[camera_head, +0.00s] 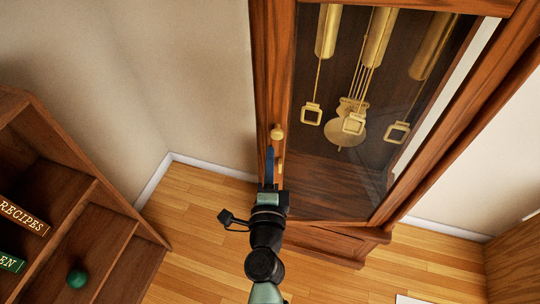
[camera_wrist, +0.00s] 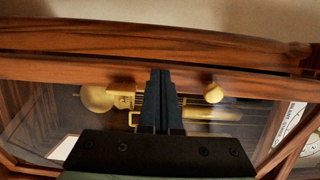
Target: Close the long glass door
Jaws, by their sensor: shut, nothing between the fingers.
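The long glass door (camera_head: 281,90) belongs to a tall wooden clock; its brown frame surrounds a glass pane. A brass knob (camera_head: 277,132) sits on the door's left stile and also shows in the wrist view (camera_wrist: 213,92). My gripper (camera_head: 269,152) is shut and empty, its dark blue fingers upright at the left stile just below the knob. In the wrist view, the fingertips (camera_wrist: 160,72) overlap the door's wooden stile, beside the knob. I cannot tell whether they touch the wood, or how wide any gap between door and case is.
Brass weights (camera_head: 375,38) and a pendulum (camera_head: 346,132) show behind the glass. The clock's wooden base (camera_head: 335,245) stands on the floor. A wooden shelf (camera_head: 108,245) with books and a green ball (camera_head: 77,278) is at left. Bare floor (camera_head: 195,220) lies between shelf and clock.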

